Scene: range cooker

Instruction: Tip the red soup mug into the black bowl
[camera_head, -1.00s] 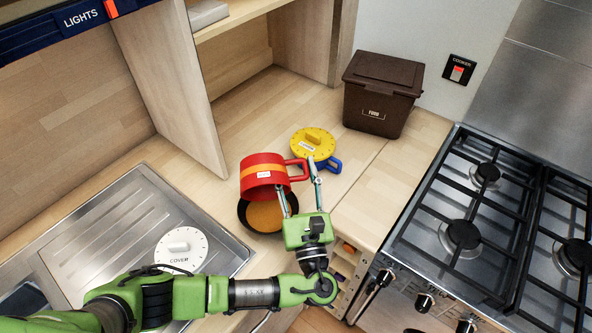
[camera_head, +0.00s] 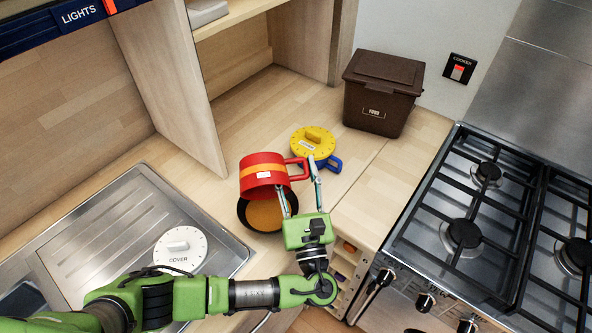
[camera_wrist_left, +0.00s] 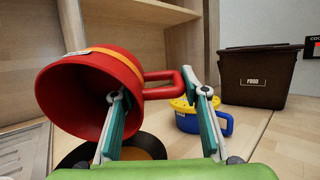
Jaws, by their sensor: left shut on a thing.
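The red soup mug (camera_head: 262,172) with an orange band is tipped on its side above the black bowl (camera_head: 243,217). In the left wrist view the mug (camera_wrist_left: 75,100) turns its open mouth toward the camera and down, and its inside looks empty. My left gripper (camera_head: 297,177) is shut on the mug at its handle, one finger by the mug's wall and the other at the handle's outer end. Orange soup (camera_head: 264,216) lies in the bowl. The bowl is partly hidden by the mug in both views. My right gripper is not in view.
A blue mug (camera_head: 332,164) with a yellow dial-like lid (camera_head: 313,142) stands just behind. A brown FOOD bin (camera_head: 381,95) is at the back. The gas hob (camera_head: 463,235) is right, the steel sink drainer (camera_head: 105,225) with a white cover (camera_head: 181,248) left. A wooden panel (camera_head: 168,80) rises behind left.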

